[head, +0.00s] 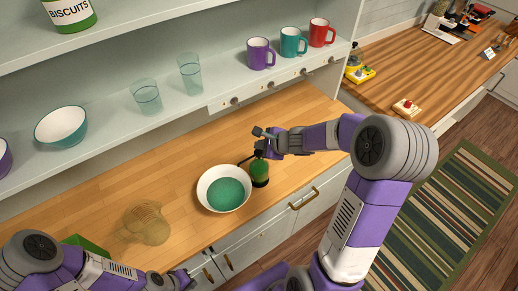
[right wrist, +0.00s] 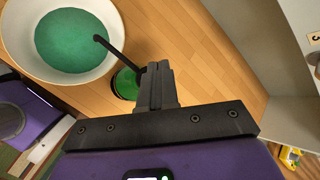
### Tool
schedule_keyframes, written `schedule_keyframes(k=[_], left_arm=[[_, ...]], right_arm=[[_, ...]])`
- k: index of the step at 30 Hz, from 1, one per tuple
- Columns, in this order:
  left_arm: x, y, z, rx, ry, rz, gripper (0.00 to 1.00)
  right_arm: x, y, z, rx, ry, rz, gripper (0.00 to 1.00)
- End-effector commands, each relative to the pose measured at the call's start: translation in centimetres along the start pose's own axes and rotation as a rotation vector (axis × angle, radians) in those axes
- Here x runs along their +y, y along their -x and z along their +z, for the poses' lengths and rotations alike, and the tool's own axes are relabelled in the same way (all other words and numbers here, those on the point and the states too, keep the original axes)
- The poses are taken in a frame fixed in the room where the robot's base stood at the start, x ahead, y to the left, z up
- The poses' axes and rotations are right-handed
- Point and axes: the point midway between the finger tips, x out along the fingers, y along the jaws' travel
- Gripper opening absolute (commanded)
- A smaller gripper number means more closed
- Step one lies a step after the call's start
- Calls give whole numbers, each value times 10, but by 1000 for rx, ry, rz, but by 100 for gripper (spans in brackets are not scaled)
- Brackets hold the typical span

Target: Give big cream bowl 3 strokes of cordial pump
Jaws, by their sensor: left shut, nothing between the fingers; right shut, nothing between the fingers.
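The big cream bowl (head: 223,189) stands on the wooden counter, with green liquid inside. It also shows at the upper left of the right wrist view (right wrist: 105,72). The green cordial pump bottle (head: 259,172) stands just right of the bowl; its black spout (right wrist: 108,47) reaches over the bowl's rim. My right gripper (head: 262,134) is shut and empty at the top of the pump. In the right wrist view its fingers (right wrist: 158,85) partly hide the bottle and pump head, so contact is unclear. My left gripper (head: 184,280) is shut and empty at the counter's front edge.
A tan, see-through item (head: 144,223) lies on the counter left of the bowl. A green box (head: 88,245) is partly hidden by my left arm. The shelf above holds glasses (head: 190,74), a teal bowl (head: 61,126) and mugs (head: 261,54).

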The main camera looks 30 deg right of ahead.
Motion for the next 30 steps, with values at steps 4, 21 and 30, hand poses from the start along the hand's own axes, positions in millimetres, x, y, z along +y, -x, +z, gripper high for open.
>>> schedule_keyframes(k=[4,21,30], left_arm=[[0,-1,0,0,0,0,0],[12,33,2,0,0,0,0],[16,42,2,0,0,0,0]], right_arm=[[0,0,0,-1,0,0,0],[-20,27,20,-1,2,-2,0],[-26,35,26,-1,0,-1,0]])
